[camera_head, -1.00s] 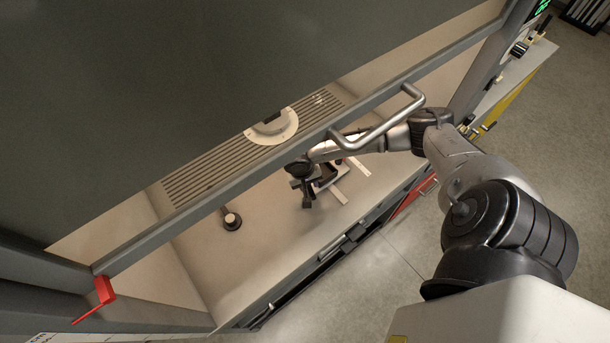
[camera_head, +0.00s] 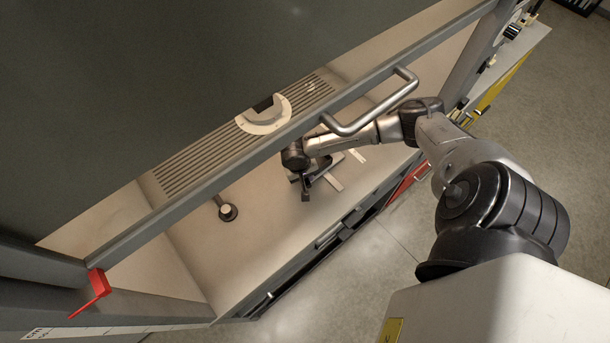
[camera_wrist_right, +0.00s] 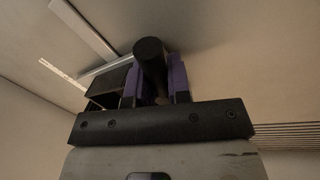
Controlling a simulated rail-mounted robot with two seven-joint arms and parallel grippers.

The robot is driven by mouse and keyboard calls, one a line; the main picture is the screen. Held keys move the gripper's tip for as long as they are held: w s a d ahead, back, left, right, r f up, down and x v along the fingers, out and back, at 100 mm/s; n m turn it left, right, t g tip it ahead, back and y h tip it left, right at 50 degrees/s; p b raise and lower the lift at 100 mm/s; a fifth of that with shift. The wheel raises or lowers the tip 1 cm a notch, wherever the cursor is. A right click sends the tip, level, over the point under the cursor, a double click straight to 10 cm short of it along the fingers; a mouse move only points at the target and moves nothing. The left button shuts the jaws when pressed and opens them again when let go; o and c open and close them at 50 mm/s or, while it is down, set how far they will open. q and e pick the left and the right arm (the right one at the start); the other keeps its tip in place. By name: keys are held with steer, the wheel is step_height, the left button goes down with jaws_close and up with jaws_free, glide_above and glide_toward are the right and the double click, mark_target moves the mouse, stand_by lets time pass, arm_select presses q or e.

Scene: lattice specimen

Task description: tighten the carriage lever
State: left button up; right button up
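My right gripper (camera_head: 305,192) is inside the cabinet, low over the work surface, at the end of my right arm. It also shows in the right wrist view (camera_wrist_right: 156,82), with a purple finger on each side of a dark round-ended part, probably the carriage lever (camera_wrist_right: 150,52). The part fills most of the gap; I cannot tell whether the fingers press on it. A dark box-like body and a pale rail (camera_wrist_right: 108,68) lie beside the fingers. In the head view my wrist hides most of this device (camera_head: 333,181). My left gripper is not in view.
The raised sash with its bar handle (camera_head: 372,104) crosses above my arm. A dark round-based object (camera_head: 228,212) stands to the left on the work surface. A white ring-shaped part (camera_head: 264,115) shows by the slotted back grille (camera_head: 195,160). The front left surface is clear.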

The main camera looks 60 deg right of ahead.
jaws_close()
steer(key=shift+r+p, duration=0.2)
steer(key=shift+p, duration=0.3)
steer(key=p, duration=0.1)
steer(key=m+p, duration=0.1)
steer(key=m, duration=0.1)
steer(key=shift+w+a+r+p, duration=0.1)
steer(key=shift+w+a+p, duration=0.15)
steer(key=shift+p, duration=0.15)
steer(key=shift+w+m+y+p, duration=0.15)
steer(key=shift+m+y+p, duration=0.15)
steer(key=shift+m+p, duration=0.25)
steer(key=shift+f, duration=0.2)
